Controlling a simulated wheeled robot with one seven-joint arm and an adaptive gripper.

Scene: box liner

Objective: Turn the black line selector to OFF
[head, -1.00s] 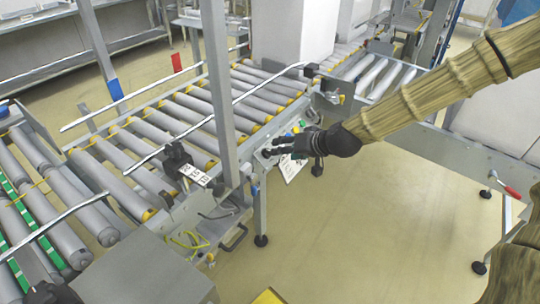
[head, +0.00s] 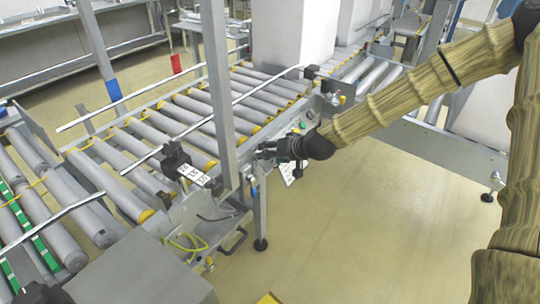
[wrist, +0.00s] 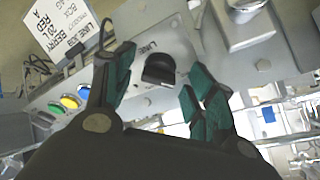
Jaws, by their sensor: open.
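The black line selector (wrist: 159,69) is a dark knob on a grey panel marked LINE (wrist: 142,45), in the middle of the wrist view. My gripper (wrist: 156,83) is open, with one green-padded finger on each side of the selector. The pads look apart from the knob, but I cannot tell how deep they reach. In the head view my gripper (head: 268,150) is at the side of the roller conveyor, and the selector is hidden there. The selector's exact pointing direction is not readable.
Green, yellow and blue buttons (wrist: 70,101) sit left of the selector in the wrist view. A white label card (wrist: 65,27) hangs near them. A metal box (wrist: 238,20) stands to the right. The roller conveyor (head: 200,115) lies behind; the floor (head: 370,210) in front is open.

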